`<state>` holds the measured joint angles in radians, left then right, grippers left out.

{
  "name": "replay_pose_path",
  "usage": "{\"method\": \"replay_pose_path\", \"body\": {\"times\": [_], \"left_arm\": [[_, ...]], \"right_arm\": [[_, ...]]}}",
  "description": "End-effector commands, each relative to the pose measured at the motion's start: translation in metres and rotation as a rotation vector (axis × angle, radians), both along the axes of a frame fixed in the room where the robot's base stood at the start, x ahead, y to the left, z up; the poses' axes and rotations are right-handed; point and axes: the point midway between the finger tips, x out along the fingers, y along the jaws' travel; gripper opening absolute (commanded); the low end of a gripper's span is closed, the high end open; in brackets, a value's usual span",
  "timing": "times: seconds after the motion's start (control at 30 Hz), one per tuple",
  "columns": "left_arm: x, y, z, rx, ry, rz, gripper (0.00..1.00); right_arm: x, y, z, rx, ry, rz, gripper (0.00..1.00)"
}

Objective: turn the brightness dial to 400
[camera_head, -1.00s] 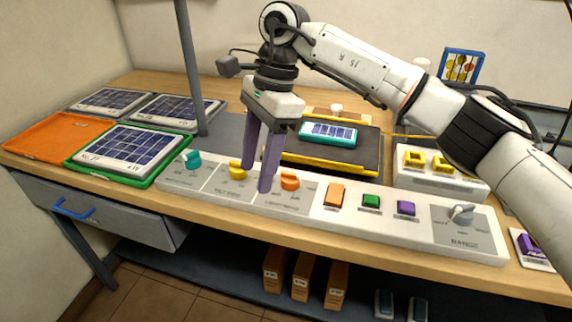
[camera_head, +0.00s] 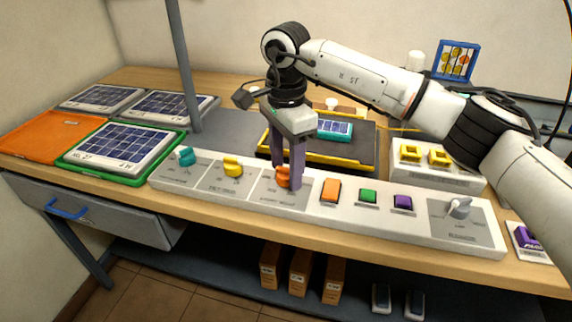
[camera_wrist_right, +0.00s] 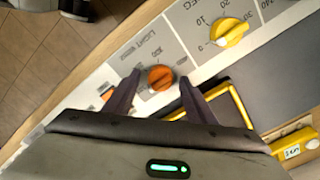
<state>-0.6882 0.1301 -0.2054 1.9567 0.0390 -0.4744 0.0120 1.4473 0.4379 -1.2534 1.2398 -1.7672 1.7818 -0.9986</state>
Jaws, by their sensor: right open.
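An orange dial (camera_head: 283,178) sits on the white control strip (camera_head: 325,212). In the right wrist view the orange dial (camera_wrist_right: 160,77) has a printed label beside it that seems to begin with "LIGHT"; its numbers are too small to read. My right gripper (camera_head: 286,184) points down at the orange dial, its fingers open. In the wrist view the right gripper (camera_wrist_right: 160,80) has one fingertip on each side of the dial; I cannot tell whether they touch it. My left gripper is out of view.
A yellow dial (camera_head: 233,167) and a teal dial (camera_head: 187,157) are to the left on the strip. Orange (camera_head: 330,190), green (camera_head: 369,195) and purple (camera_head: 403,202) buttons and a grey knob (camera_head: 460,207) are to the right. A grey post (camera_head: 183,70) stands behind.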

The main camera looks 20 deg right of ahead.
Motion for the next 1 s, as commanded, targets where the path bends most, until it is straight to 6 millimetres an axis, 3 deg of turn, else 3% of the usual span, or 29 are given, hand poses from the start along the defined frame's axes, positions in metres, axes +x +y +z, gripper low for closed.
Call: {"method": "replay_pose_path", "body": {"times": [0.27, 0.5, 1.0], "left_arm": [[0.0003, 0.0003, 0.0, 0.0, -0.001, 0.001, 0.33], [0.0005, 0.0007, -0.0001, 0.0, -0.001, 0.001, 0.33], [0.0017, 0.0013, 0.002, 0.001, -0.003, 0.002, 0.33]], "right_arm": [[-0.0002, 0.0, -0.0019, 0.0, 0.0, 0.0, 0.5], [-0.0002, 0.0001, -0.0017, 0.0, 0.001, 0.0, 0.1], [0.0001, 0.0, -0.0009, 0.0, 0.002, -0.132, 0.09]]}}
